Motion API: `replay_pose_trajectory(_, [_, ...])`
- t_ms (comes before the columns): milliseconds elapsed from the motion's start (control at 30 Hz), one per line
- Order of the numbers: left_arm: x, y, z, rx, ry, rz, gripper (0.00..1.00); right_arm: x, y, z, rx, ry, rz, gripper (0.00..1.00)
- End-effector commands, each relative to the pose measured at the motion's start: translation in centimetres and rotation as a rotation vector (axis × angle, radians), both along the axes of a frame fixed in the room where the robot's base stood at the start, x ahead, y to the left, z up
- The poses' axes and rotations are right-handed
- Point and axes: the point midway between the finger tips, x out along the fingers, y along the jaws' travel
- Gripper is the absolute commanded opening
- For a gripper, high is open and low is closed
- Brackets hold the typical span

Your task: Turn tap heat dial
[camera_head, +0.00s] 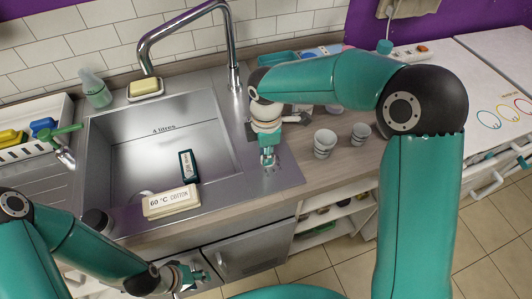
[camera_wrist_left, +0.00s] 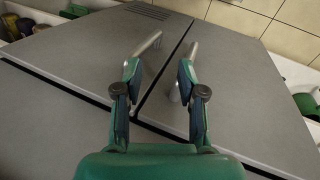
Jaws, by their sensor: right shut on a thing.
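The chrome tap (camera_head: 233,62) stands behind the steel sink (camera_head: 165,140), its spout arching over the basin. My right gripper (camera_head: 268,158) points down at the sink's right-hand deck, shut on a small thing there. The fingers mostly hide that thing, so I cannot tell its shape or whether it is the heat dial. My left gripper (camera_head: 203,276) is low in front of the cabinet below the sink. In the left wrist view the left gripper (camera_wrist_left: 159,78) is open and empty, facing two grey cabinet doors (camera_wrist_left: 90,45) with bar handles.
A "60 °C cotton" box (camera_head: 172,201) and a dark teal box (camera_head: 188,166) are at the sink's front. A yellow sponge (camera_head: 146,87) and a soap bottle (camera_head: 96,90) stand behind the basin. White cups (camera_head: 324,143) stand right of my right gripper. Open shelves (camera_head: 325,220) are below.

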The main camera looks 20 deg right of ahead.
Motion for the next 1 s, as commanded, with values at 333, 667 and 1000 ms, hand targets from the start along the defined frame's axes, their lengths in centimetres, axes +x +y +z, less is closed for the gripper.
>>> replay_pose_trajectory(333, [0.0, 0.0, -1.1, 0.0, 0.0, 0.0, 0.4, 0.3, 0.0, 0.0, 0.0, -0.006, -0.235, 0.0])
replay_pose_trajectory(667, [0.0, 0.0, -1.9, 0.0, 0.0, 0.0, 0.4, 0.4, 0.0, 0.1, 0.002, -0.007, -0.484, 0.0])
replay_pose_trajectory(1000, [0.0, 0.0, -2.2, 0.0, 0.0, 0.0, 0.4, 0.5, -0.1, 0.2, 0.001, -0.008, -0.618, 0.0])
